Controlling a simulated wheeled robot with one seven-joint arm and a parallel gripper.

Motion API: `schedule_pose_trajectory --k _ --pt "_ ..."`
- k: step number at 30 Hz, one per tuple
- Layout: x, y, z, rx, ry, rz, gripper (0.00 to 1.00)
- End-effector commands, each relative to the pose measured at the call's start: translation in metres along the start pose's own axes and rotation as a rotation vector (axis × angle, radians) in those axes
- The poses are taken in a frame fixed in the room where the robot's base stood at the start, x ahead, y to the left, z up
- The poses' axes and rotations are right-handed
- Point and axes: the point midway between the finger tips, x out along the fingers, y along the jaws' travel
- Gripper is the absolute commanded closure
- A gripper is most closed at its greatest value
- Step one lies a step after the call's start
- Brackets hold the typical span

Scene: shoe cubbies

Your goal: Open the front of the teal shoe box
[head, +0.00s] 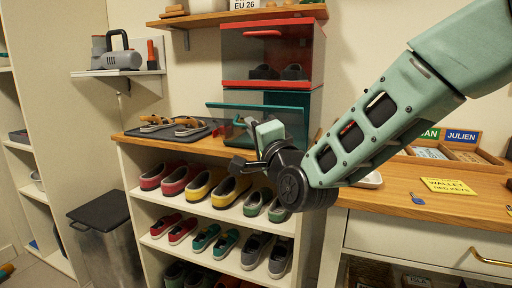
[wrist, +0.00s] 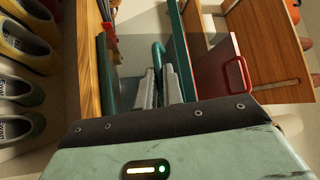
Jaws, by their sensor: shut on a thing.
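The teal shoe box (head: 316,112) stands on the wooden top of the shoe rack, under a red shoe box (head: 272,74). A teal-edged front panel (head: 225,105) juts out from it toward the left, apart from the box's opening, so the front looks partly swung up. My gripper (head: 246,139) is in front of the box, below that edge. In the wrist view my gripper (wrist: 160,86) is shut around the curved teal handle (wrist: 158,50). The wrist covers part of the box's lower front, and I cannot see inside it clearly.
A dark tray (head: 158,136) with sandals lies left of the box. Several pairs of shoes fill the shelves below. A wooden shelf (head: 235,18) hangs above the red box. A counter (head: 395,203) with a yellow sign (head: 448,186) is at the right.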

Motion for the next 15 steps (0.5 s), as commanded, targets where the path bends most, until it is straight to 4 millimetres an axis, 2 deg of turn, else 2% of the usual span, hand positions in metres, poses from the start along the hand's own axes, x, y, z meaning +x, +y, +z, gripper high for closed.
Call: schedule_pose_trajectory --k 1,15 --pt "-0.006 0.014 0.006 -0.024 0.001 -0.026 1.0" --pt "-0.028 0.043 0.028 -0.261 0.004 -0.261 1.0"
